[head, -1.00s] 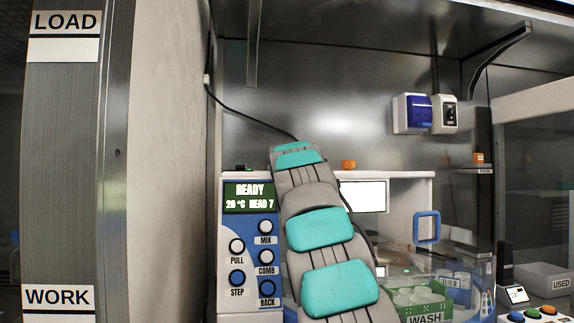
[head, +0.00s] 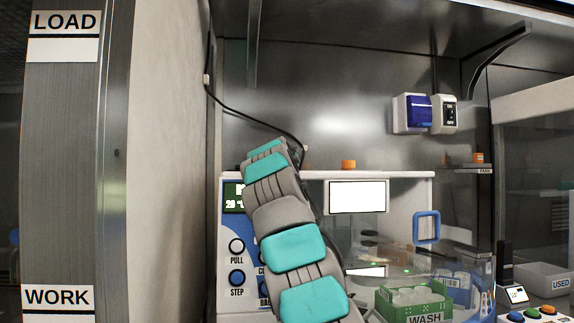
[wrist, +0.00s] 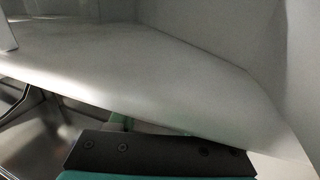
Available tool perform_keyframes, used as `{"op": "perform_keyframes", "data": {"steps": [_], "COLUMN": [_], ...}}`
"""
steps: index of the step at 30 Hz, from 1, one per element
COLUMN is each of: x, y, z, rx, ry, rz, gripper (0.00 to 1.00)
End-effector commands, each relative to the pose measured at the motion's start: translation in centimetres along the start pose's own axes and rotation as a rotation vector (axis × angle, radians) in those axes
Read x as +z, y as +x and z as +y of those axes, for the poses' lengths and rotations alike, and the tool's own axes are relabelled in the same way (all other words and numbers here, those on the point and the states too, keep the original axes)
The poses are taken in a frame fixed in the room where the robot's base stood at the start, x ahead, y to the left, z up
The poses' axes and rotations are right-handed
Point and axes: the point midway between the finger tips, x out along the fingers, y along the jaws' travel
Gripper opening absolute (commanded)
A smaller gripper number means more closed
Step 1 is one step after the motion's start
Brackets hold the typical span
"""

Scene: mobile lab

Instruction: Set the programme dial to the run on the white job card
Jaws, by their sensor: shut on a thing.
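My gripper (wrist: 160,152) shows in the wrist view only as a dark screwed bar with a teal edge at the bottom. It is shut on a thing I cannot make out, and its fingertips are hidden. A pale surface fills most of that view. In the head view my arm crosses the front of the white and blue machine (head: 226,210), and its far end is at the machine's top left. A blank-looking bright white panel (head: 357,196) is on the machine's front. I cannot make out the programme dial or a readable job card.
A green WASH rack (head: 425,303) stands at the machine's lower right, near a blue handle (head: 427,228). A black cable (head: 240,113) hangs from the left wall. A PARK shelf (head: 470,170) is at right.

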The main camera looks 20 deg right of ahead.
Motion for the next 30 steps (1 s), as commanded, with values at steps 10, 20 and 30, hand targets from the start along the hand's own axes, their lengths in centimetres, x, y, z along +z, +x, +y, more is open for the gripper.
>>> {"op": "perform_keyframes", "data": {"steps": [10,20,30], "x": [0.02,0.04,-0.31], "y": [0.02,0.03,-0.37], "z": [0.01,0.00,0.11], "rx": [0.001,0.001,0.001], "ry": [-0.001,0.000,0.000], "rz": [0.000,-0.001,0.001], "gripper": [0.00,0.79,0.79]}}
